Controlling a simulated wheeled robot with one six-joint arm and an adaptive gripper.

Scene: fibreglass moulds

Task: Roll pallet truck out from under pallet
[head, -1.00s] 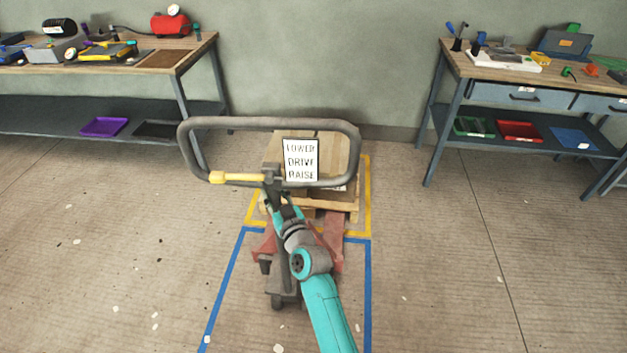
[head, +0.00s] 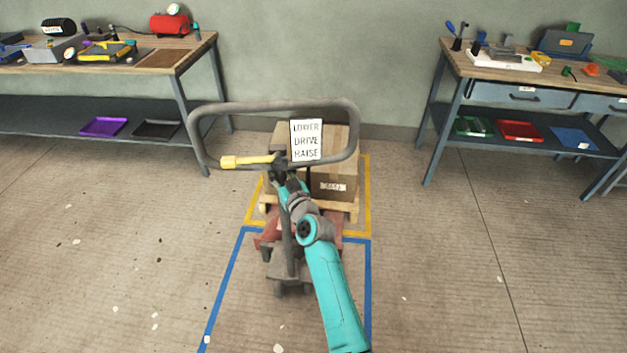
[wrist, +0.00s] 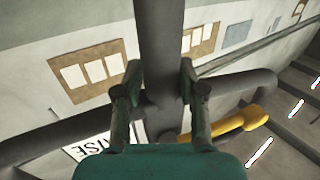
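The pallet truck (head: 275,230) stands in front of the pallet (head: 352,207), with its red forks running under it. Its dark loop handle (head: 252,106) stands up towards me. A yellow lever (head: 246,161) sticks out to the left of the handle's shaft. A sign reading LOWER, DRIVE, RAISE (head: 306,140) is on the handle. A cardboard box (head: 345,165) rests on the pallet. In the wrist view, my gripper (wrist: 158,88) has a finger pressed close on each side of the dark shaft (wrist: 160,45). The yellow lever also shows there (wrist: 235,122). The fork tips are hidden.
Yellow floor tape (head: 366,190) surrounds the pallet, and blue tape (head: 369,280) marks a lane towards me. Workbenches stand at the left (head: 110,62) and right (head: 480,75). The wall is close behind the pallet. The floor either side is clear.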

